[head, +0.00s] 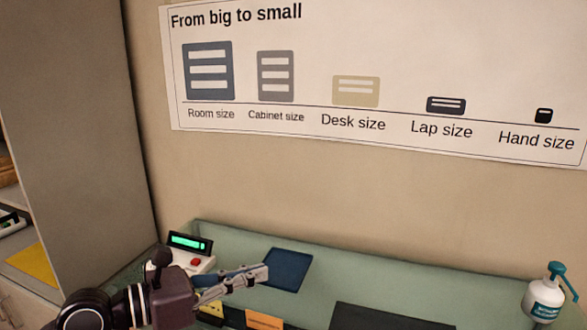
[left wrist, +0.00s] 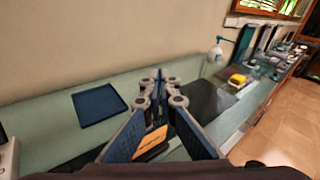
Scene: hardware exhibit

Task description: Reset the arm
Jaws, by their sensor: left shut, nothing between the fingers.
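My left gripper (head: 262,272) reaches in from the lower left of the head view, above the green counter (head: 440,283). Its fingers are together with nothing between them. In the left wrist view its fingertips (left wrist: 160,78) meet near the middle of the picture. In the head view the tips are in front of the left edge of a dark blue square mat (head: 290,268); I cannot tell the height above it. My right gripper shows in neither view.
A white device with a green display (head: 190,243) and red button stands behind my left gripper. An orange card (head: 264,320), a dark mat (head: 375,318) and a pump bottle (head: 545,297) are on the counter. A size poster (head: 400,75) hangs above.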

